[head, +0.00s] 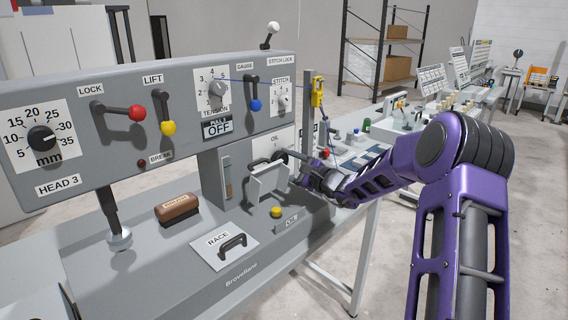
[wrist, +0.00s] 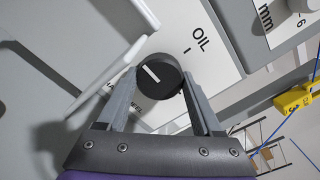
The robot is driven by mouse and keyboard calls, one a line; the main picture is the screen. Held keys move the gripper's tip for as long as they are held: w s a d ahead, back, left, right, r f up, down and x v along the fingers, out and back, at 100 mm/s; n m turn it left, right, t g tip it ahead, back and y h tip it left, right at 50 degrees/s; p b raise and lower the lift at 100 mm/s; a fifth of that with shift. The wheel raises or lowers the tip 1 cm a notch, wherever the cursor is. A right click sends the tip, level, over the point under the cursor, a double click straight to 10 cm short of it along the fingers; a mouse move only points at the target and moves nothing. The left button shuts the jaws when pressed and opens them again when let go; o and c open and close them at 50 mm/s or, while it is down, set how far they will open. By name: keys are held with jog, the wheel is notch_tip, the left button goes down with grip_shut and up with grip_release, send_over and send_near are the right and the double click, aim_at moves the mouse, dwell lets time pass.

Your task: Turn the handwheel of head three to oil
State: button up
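The handwheel is a round black knob (wrist: 159,76) with a white pointer line, on a pale plate marked OIL (wrist: 201,40). In the wrist view its pointer line slants from upper left to lower right and does not line up with the short tick beside OIL. My gripper (wrist: 160,88) has one finger on each side of the knob, very close to its rim; I cannot tell if both fingers press on it. In the head view the knob (head: 280,156) is small below the OIL label, and my gripper (head: 296,168) is partly hidden by my wrist.
A pale bracket-like guard (head: 268,185) stands close to the knob. The HEAD 3 panel (head: 183,125) carries a red-knobbed LOCK lever (head: 137,113), a yellow-knobbed LIFT lever (head: 168,128) and dials. A yellow piece (head: 318,92) stands at right with a blue thread. A brown brush (head: 177,208) lies below.

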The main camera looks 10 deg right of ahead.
jog(key=c, duration=0.7)
jog(key=shift+o, duration=0.2)
jog(key=shift+m, duration=0.3)
jog(key=m+p, duration=0.2)
jog(key=m, duration=0.2)
jog(key=shift+r+m+p, duration=0.15)
jog(key=shift+m+p, duration=0.15)
jog(key=shift+p, duration=0.1)
jog(key=m+p, duration=0.3)
jog(key=m, duration=0.1)
jog(key=shift+m, duration=0.3)
jog(key=m, duration=0.3)
jog(key=shift+m+p, duration=0.3)
jog(key=shift+p, duration=0.1)
jog(key=shift+m, duration=2.2)
